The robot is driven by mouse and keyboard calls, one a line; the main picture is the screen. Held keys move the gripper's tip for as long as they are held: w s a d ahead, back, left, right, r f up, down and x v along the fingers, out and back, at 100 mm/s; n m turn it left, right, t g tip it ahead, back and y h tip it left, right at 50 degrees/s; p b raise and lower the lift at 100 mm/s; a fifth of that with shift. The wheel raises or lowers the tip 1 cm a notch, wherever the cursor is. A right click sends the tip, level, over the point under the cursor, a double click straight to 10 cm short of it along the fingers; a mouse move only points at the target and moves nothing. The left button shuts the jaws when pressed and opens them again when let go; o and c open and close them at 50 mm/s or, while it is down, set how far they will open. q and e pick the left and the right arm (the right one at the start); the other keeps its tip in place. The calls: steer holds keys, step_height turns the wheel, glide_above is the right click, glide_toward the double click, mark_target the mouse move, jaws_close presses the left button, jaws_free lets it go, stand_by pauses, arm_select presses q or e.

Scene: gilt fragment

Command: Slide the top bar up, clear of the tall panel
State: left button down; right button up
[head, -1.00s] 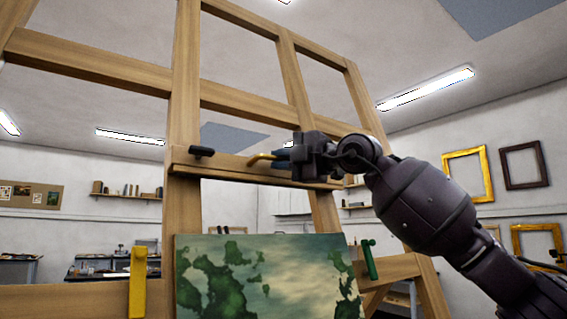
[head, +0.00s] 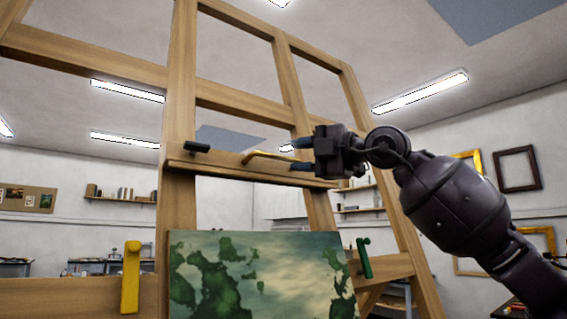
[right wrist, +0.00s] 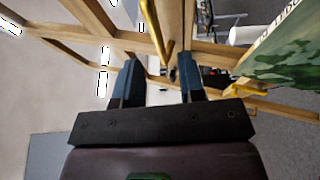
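The top bar (head: 225,170) is a wooden crosspiece on the large easel. It sits above the upper edge of the painted panel (head: 260,280), with a visible gap between them. A bent gold handle (head: 268,155) sticks out from the bar, and a dark knob (head: 197,148) is at its left end. In the right wrist view, the handle (right wrist: 152,28) lies beyond the spread fingertips, and the panel (right wrist: 285,50) is at the right. My left gripper is not in view.
The easel's uprights and beams (head: 180,90) stand around the bar. A yellow clip (head: 131,278) is left of the panel and a green clamp (head: 365,258) is at its right edge.

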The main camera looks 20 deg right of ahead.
steer(key=v, duration=0.5)
steer(key=shift+b, duration=0.4)
